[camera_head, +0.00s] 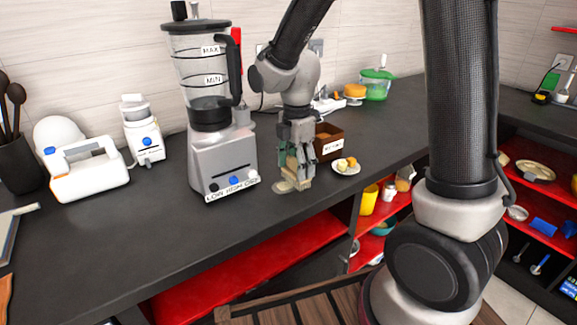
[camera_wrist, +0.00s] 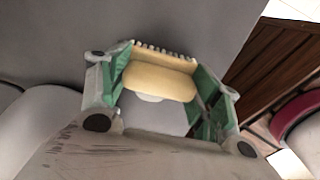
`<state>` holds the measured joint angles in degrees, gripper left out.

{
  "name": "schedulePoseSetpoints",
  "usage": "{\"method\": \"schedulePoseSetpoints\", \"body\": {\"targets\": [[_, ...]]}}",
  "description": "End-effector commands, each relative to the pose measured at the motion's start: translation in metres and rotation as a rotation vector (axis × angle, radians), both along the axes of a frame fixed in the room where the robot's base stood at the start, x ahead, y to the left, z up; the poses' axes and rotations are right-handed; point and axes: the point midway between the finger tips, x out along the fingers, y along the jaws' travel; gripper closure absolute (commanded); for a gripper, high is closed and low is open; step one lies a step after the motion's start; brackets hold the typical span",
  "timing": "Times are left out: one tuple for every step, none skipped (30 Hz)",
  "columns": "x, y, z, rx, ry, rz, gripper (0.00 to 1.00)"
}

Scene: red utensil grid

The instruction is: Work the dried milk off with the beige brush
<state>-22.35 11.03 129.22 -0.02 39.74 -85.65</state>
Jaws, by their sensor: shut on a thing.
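My gripper (camera_head: 296,165) is low over the dark counter, to the right of the blender. It is shut on the beige brush (camera_wrist: 160,80), which sits between the green fingers in the wrist view, with a row of bristles along its far edge. In the head view the brush (camera_head: 297,182) shows below the fingers, close to the counter. A pale dried milk patch (camera_head: 280,187) lies on the counter at the brush, mostly to its left. The brush hides part of it, and I cannot tell if the bristles touch the counter.
A blender (camera_head: 220,155) stands close on the left. A brown labelled box (camera_head: 329,146) and a small plate (camera_head: 346,169) with food stand close on the right. The counter's front edge is near, with red shelves (camera_head: 255,262) below. The counter (camera_head: 150,215) in front of the blender is clear.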

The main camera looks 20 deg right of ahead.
Motion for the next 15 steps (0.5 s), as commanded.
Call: {"method": "schedulePoseSetpoints", "body": {"targets": [[0.0011, -0.0032, -0.0003, 0.000, 0.000, -0.002, 0.71], [0.0015, -0.0045, -0.0005, 0.000, 0.000, -0.002, 0.71], [0.0017, -0.0053, -0.0005, 0.000, 0.000, -0.001, 0.71], [0.0018, -0.0056, -0.0006, 0.000, 0.000, -0.001, 0.71], [0.0018, -0.0055, -0.0006, 0.000, 0.000, 0.000, 0.71], [0.0018, -0.0054, -0.0006, 0.000, 0.000, 0.000, 0.71], [0.0017, -0.0053, -0.0006, 0.000, 0.000, 0.000, 0.71], [0.0017, -0.0053, -0.0006, 0.000, 0.000, 0.000, 0.71], [0.0017, -0.0052, -0.0006, 0.000, 0.000, 0.000, 0.71], [0.0017, -0.0051, -0.0006, 0.000, 0.000, 0.000, 0.71], [0.0016, -0.0049, -0.0006, 0.000, 0.000, 0.000, 0.71], [0.0013, -0.0040, -0.0007, 0.000, 0.000, 0.000, 0.71], [0.0010, -0.0029, -0.0008, 0.000, 0.000, 0.001, 0.71], [0.0006, -0.0015, -0.0010, 0.000, 0.000, 0.001, 0.71], [-0.0002, 0.0010, -0.0012, 0.000, 0.000, 0.002, 0.71]]}}
